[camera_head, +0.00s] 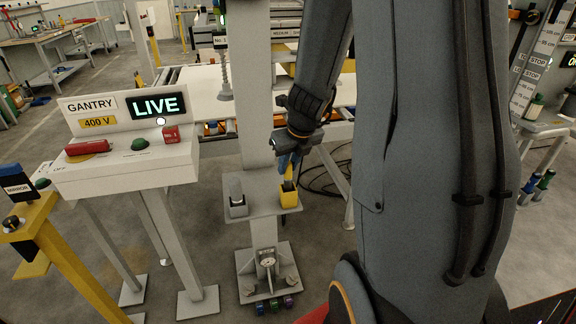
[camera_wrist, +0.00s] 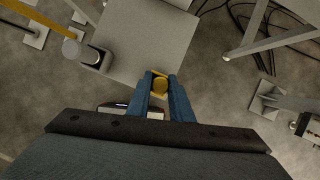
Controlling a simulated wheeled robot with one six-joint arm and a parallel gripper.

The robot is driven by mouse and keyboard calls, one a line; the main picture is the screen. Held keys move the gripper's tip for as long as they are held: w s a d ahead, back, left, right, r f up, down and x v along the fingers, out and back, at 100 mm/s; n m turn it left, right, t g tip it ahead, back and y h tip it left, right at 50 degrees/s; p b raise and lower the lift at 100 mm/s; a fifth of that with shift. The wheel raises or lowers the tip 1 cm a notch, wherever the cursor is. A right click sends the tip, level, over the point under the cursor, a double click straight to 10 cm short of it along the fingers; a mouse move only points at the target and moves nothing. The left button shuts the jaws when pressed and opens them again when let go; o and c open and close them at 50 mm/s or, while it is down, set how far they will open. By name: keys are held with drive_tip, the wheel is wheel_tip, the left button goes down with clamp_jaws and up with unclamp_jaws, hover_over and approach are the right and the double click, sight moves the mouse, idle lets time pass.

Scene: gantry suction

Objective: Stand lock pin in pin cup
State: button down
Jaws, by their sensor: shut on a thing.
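My gripper (camera_head: 290,160) points down over the right end of a small grey shelf (camera_head: 262,205) on an upright post. The pin looks upright, at or in the cup's mouth; I cannot tell how deep, as fingers hide the joint.
A grey cylinder (camera_head: 236,187) stands in another dark holder (camera_head: 238,209) at the shelf's left end. The GANTRY console (camera_head: 125,160) with a lit LIVE sign stands to the left. Behind are a white-topped conveyor (camera_head: 205,92) and the post (camera_head: 256,100). Cables lie on the floor at right.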

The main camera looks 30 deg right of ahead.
drive_tip(key=shift+f, duration=0.15)
drive_tip(key=c, duration=1.6)
unclamp_jaws()
drive_tip(key=shift+s+r, duration=0.1)
drive_tip(key=shift+r, duration=0.3)
drive_tip(key=p+v, duration=0.4)
drive_tip(key=v, duration=0.7)
drive_tip(key=s+a+f+m+g, duration=0.1)
drive_tip(key=s+a+m, duration=0.2)
drive_tip(key=m, duration=0.9)
drive_tip(key=s+a+f+m+g, duration=0.1)
drive_tip(key=s+a+m, duration=0.3)
drive_tip(key=a+m, duration=0.3)
drive_tip(key=s+a+f+m, duration=0.1)
drive_tip(key=s+a+m, duration=0.2)
drive_tip(key=m, duration=1.3)
drive_tip(key=shift+s+a+f+m+g, duration=0.15)
drive_tip(key=shift+a+m+g, duration=0.05)
drive_tip(key=shift+a, duration=0.35)
drive_tip(key=shift+s+a+f+m+g, duration=0.1)
drive_tip(key=shift+s+a+m+g, duration=0.1)
drive_tip(key=shift+a, duration=0.3)
